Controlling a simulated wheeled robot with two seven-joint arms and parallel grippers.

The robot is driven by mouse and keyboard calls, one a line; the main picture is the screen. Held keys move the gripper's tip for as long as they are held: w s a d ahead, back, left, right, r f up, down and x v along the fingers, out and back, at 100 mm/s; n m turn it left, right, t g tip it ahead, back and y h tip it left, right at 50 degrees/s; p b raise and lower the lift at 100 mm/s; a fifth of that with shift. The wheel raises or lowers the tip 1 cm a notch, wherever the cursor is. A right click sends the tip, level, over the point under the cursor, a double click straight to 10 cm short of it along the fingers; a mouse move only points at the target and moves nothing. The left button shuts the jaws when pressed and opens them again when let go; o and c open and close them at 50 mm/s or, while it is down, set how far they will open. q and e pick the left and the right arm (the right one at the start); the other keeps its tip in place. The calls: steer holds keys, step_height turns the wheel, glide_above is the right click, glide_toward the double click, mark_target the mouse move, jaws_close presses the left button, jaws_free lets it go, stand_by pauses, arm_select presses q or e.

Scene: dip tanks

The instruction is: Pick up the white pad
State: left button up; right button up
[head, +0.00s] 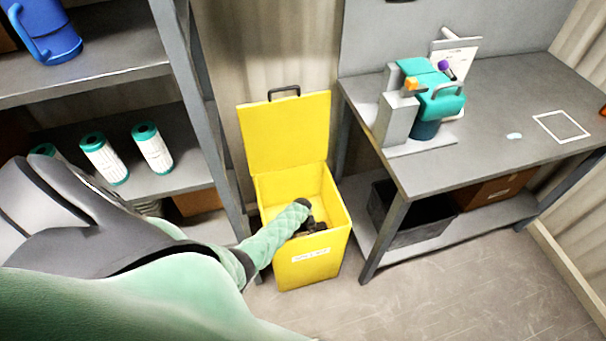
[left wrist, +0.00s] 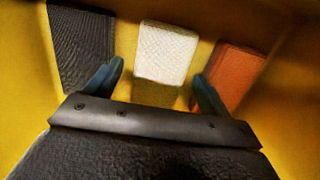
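The white pad (left wrist: 167,52) lies in the yellow bin, in the middle of the left wrist view, between a dark grey pad (left wrist: 82,48) on the left and an orange pad (left wrist: 232,72) on the right. My left gripper (left wrist: 157,74) is open, with one finger to each side of the white pad's near part. No contact with the pad shows, and nothing is held. In the head view my left arm reaches down into the yellow bin (head: 312,262), and the gripper (head: 309,222) is dark and small inside it. The pads cannot be made out there. My right gripper is not in view.
The bin's lid (head: 285,132) stands open at the back. A grey shelf (head: 90,72) with white-and-teal cartridges is on the left. A grey workbench (head: 500,100) with a teal device (head: 432,92) is on the right, with a dark crate (head: 405,222) below. The floor in front right is clear.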

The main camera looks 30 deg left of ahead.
arm_select(q)
steer(key=c, duration=1)
